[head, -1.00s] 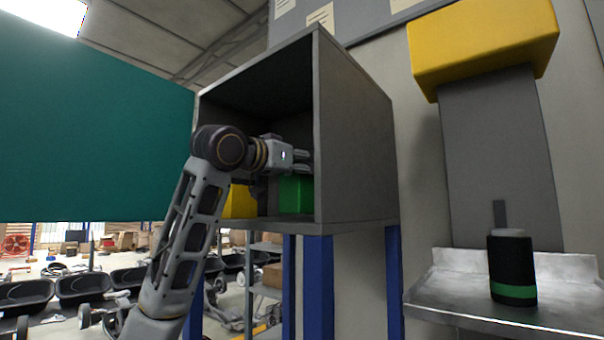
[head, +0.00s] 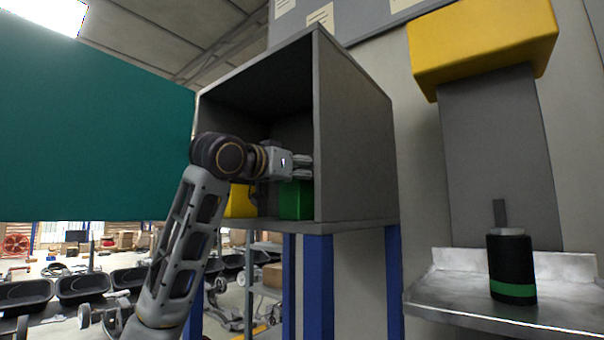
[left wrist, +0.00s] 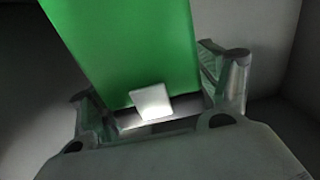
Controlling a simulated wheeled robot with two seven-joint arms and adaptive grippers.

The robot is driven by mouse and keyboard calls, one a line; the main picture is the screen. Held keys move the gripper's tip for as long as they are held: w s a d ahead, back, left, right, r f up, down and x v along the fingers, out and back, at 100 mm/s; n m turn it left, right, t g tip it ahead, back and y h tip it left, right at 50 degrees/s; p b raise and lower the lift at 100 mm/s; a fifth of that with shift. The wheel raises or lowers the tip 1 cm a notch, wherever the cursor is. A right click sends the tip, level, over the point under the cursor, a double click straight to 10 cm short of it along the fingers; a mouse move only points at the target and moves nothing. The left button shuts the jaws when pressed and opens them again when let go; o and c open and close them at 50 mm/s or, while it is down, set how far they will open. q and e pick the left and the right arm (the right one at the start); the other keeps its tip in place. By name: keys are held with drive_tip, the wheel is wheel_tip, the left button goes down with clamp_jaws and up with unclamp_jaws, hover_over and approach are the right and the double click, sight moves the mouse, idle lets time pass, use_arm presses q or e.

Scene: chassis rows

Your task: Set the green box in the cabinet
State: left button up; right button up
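The grey cabinet (head: 355,150) stands open on blue legs in the head view. The green box (head: 297,202) is inside it, near the right wall and low by the floor; I cannot tell whether it touches the floor. My left gripper (head: 303,167) reaches into the cabinet just above the box. In the left wrist view the green box (left wrist: 135,50) lies between the two fingers of my left gripper (left wrist: 160,95), which look closed on its sides. My right gripper is not in view.
A yellow box (head: 241,202) stands in the cabinet left of the green box. A large teal panel (head: 90,130) borders the cabinet's left side. To the right, a dark canister with a green band (head: 511,268) stands on a metal shelf (head: 450,290).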

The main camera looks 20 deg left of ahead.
use_arm(q)
drive_tip(key=shift+r, duration=0.15)
drive_tip(key=b+v, duration=0.2)
drive_tip(key=v, duration=1)
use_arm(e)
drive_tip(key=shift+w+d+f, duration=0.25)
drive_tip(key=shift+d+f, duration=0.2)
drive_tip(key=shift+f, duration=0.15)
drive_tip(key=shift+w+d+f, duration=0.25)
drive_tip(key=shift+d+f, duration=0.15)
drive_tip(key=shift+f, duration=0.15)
use_arm(q)
drive_tip(key=shift+w, duration=0.1)
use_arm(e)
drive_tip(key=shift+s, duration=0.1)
